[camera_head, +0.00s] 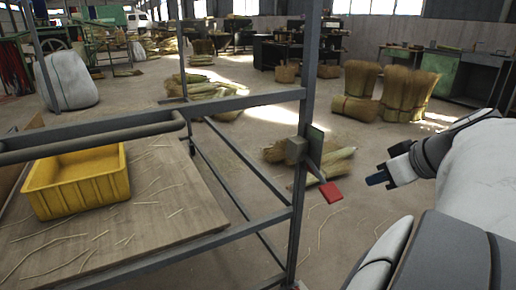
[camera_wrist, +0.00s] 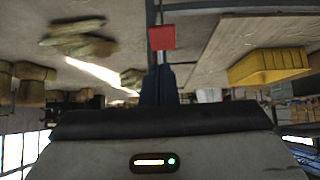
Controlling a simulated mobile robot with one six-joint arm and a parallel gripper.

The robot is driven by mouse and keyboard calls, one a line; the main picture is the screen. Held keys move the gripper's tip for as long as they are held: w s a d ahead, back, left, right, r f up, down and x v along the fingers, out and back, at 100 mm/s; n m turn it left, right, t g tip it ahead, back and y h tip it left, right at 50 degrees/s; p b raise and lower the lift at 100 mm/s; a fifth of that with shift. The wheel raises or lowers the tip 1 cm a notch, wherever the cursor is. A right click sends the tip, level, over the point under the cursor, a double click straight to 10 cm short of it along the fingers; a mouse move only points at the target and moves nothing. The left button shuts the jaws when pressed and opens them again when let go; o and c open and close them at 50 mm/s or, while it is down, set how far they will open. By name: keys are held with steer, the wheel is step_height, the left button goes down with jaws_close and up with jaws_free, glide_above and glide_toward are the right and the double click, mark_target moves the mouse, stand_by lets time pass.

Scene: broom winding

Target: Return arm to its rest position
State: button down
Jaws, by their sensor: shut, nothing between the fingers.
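My gripper (camera_head: 377,179) is at the right in the head view, held out in the air to the right of a metal frame. It is shut and empty. In the wrist view its dark fingers (camera_wrist: 159,84) are together at the middle, and the scene there looks upside down. A red lever tip (camera_head: 331,192) on the frame's post is a short way left of the fingers, with a gap between them in the head view. It also shows just beyond the fingertips in the wrist view (camera_wrist: 162,37).
The metal frame (camera_head: 302,130) stands over a wooden board (camera_head: 170,210) with loose straws and a yellow crate (camera_head: 78,182). Straw bundles (camera_head: 405,92) stand farther back. A white sack (camera_head: 66,80) is at the left. Open concrete floor lies beyond the frame.

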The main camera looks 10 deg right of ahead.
steer(key=shift+s+d+r, duration=0.1)
steer(key=shift+s+r, duration=0.2)
steer(key=shift+s, duration=0.1)
steer(key=s+a+r+m+g+h+p, duration=0.1)
steer(key=a+r+p, duration=0.7)
steer(key=p, duration=0.8)
steer(key=s+a+r+m+g+h+p, duration=0.1)
steer(key=s+a+r+m+g+p, duration=0.1)
steer(key=s+a+r+g+p, duration=0.2)
steer(key=a+r+g+p, duration=0.1)
steer(key=a+r+p, duration=0.2)
steer(key=a+p, duration=0.5)
steer(key=shift+s+a+r+p, duration=0.2)
steer(key=shift+s+r+p, duration=0.15)
steer(key=shift+p, duration=1.75)
